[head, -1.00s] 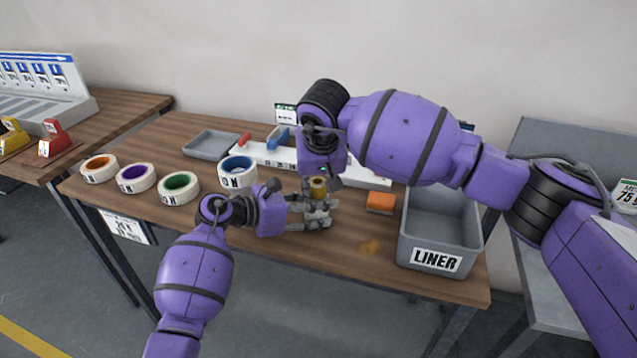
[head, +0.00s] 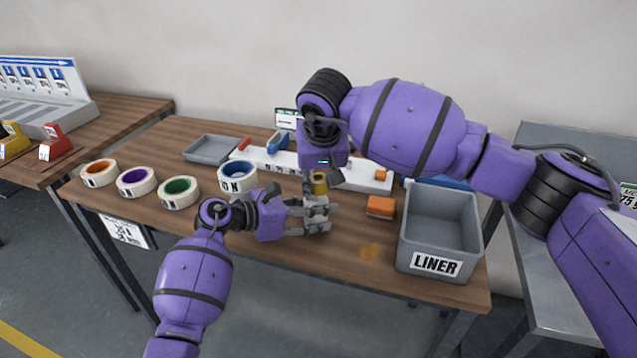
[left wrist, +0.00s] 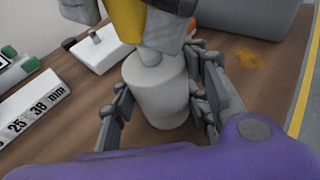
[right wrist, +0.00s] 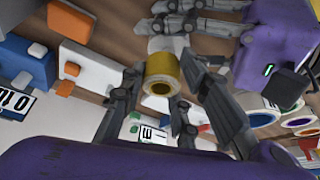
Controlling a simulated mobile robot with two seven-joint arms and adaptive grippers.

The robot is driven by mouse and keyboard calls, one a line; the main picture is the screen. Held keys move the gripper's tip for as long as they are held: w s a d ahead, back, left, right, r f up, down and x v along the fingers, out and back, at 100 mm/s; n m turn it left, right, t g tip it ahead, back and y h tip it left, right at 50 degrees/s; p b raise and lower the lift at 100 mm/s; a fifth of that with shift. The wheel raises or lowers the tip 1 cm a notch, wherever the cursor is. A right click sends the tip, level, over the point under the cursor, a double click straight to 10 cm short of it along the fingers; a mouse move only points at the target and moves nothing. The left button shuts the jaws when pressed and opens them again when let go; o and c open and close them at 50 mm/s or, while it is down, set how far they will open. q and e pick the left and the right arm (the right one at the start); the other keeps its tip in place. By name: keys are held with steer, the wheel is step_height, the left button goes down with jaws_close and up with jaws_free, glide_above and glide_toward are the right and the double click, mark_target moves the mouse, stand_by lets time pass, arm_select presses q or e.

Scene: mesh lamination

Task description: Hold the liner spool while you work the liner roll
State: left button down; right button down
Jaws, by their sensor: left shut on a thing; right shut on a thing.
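The liner spool, a pale grey cylinder (left wrist: 157,90), stands upright between the fingers of my left gripper (head: 318,214), which is shut on it low over the table's front part. Its pale side also shows in the right wrist view (right wrist: 168,44). The liner roll, a short yellow-brown tube (right wrist: 162,72), is directly above the spool. My right gripper (head: 322,180) points down and is shut on the roll, whose yellow side shows in the left wrist view (left wrist: 128,20). A small grey neck shows between roll and spool; whether they touch is unclear.
A grey bin labelled LINER (head: 437,264) stands at the table's right, with an orange block (head: 380,206) beside it. Several tape rolls, including a blue one (head: 238,178), line the left. A grey tray (head: 210,149) and a white fixture (head: 270,159) lie behind.

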mark_target(318, 173)
steer(key=shift+r, duration=0.35)
steer(key=shift+a+r, duration=0.1)
steer(key=shift+r, duration=2.15)
arm_select(q)
steer(key=c, duration=0.9)
jaws_free()
